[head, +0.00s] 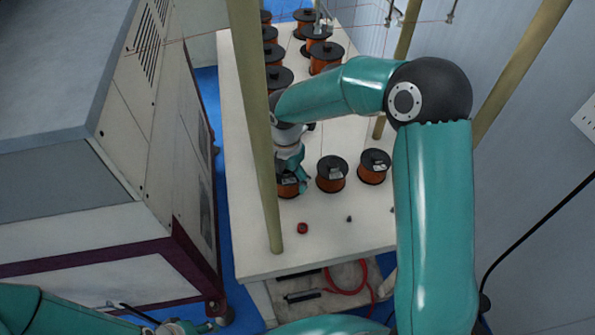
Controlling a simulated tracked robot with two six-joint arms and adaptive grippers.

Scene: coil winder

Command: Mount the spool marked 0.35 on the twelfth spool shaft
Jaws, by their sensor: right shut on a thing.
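My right gripper (292,180) points down at the front left spool (287,189), an orange-wound spool with black flanges on the white table, and is shut on it. The gripper and a slanting post hide part of this spool. Two similar spools with pale labels, a middle one (331,176) and a right one (374,167), stand upright beside it. The label markings are too small to read, so I cannot tell which is 0.35. I cannot make out the twelfth spool shaft. My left gripper (185,327) is partly in view at the bottom edge; its jaws are unclear.
Several more spools (280,78) stand in rows at the back of the white table (335,228). Beige posts (254,110) rise around it. A large grey cabinet (120,130) stands left.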

